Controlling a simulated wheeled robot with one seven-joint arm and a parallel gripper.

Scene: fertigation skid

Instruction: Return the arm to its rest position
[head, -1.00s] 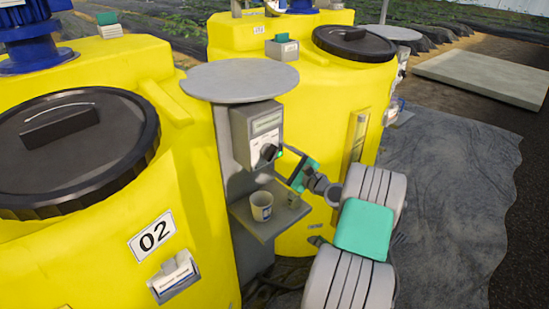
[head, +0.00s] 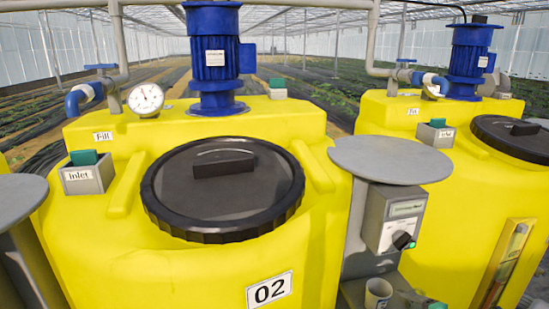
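My arm is almost wholly out of the head view. A small grey and green piece (head: 435,305) is cut off by the bottom edge, right of the cup; it may be part of my wrist or gripper, but I cannot be sure. Whether the gripper is open or shut does not show. The control box (head: 393,222) with its black and green knob (head: 403,241) stands clear, with nothing of mine touching it. A pale cup (head: 378,292) stands below the box, its lower part cut off.
A yellow tank marked 02 (head: 92,225) with a black lid (head: 222,185) and blue motor (head: 213,60) fills the middle. A second yellow tank (head: 455,205) stands at right. A round grey plate (head: 390,160) juts out above the control box. A pressure gauge (head: 146,98) is at upper left.

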